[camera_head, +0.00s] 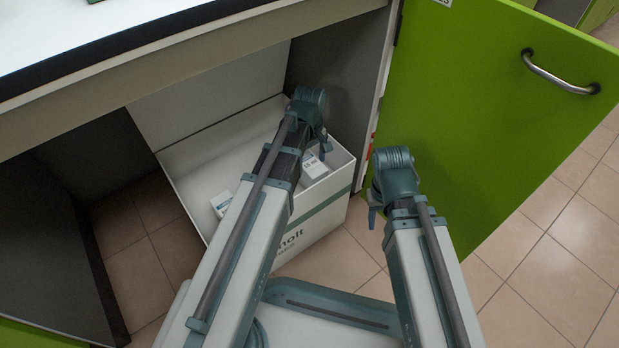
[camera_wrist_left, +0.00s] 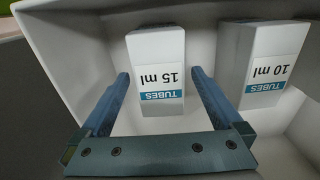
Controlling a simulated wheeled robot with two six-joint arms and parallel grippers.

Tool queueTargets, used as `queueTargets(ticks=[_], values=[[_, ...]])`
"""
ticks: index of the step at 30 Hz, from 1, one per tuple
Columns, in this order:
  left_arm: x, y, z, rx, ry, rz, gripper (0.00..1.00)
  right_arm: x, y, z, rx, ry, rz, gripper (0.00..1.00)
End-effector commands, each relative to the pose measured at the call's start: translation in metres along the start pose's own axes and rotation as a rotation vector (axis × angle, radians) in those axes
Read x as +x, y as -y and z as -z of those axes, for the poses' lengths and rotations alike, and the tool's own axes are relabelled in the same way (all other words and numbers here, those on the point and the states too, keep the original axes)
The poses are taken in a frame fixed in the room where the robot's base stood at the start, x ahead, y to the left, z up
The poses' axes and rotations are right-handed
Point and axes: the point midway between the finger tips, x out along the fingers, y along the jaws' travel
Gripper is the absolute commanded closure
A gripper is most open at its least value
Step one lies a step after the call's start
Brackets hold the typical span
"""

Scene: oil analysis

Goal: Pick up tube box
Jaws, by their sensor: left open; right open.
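A white box labelled "TUBES 15 ml" (camera_wrist_left: 157,50) lies in view between the two fingers of my left gripper (camera_wrist_left: 160,74), with a gap on each side. The left gripper is open and not closed on it. In the head view my left gripper (camera_head: 323,147) hangs at the right end of a large white carton, just above a small white box (camera_head: 314,169). A second box, labelled "TUBES 10 ml" (camera_wrist_left: 272,62), stands to the right in the wrist view. My right gripper (camera_head: 374,208) is open and empty outside the carton; its fingers are small in view.
The carton (camera_head: 327,208) stands on the tiled floor under a counter (camera_head: 140,60). Another small white box (camera_head: 221,203) is at its left, partly hidden by my left arm. An open green door (camera_head: 480,110) stands at the right. Floor at the lower right is clear.

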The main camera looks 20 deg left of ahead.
Motion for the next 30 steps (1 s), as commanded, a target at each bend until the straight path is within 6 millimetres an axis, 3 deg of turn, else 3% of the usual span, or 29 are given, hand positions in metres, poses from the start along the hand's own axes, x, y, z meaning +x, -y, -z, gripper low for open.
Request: queueTargets(ticks=[1,3,12,27,30], values=[[0.0132,-0.0003,0.0002,0.000,0.000,0.000,0.00,0.0131,0.0013,0.0007,0.000,0.000,0.000,0.50],[0.0185,-0.0004,0.0003,0.000,0.000,0.000,0.00,0.0184,0.0018,0.0009,0.000,0.000,0.000,0.50],[0.0181,-0.0006,0.0003,-0.001,-0.001,0.000,0.00,0.0180,0.0018,0.0009,0.000,0.000,0.000,0.50],[0.0182,-0.0006,0.0002,0.000,-0.001,0.000,0.90,0.0181,0.0018,0.0009,0.000,0.000,0.000,0.50],[0.0181,-0.0007,0.0002,0.000,-0.001,0.000,0.98,0.0180,0.0018,0.0009,0.000,0.000,0.000,0.50]])
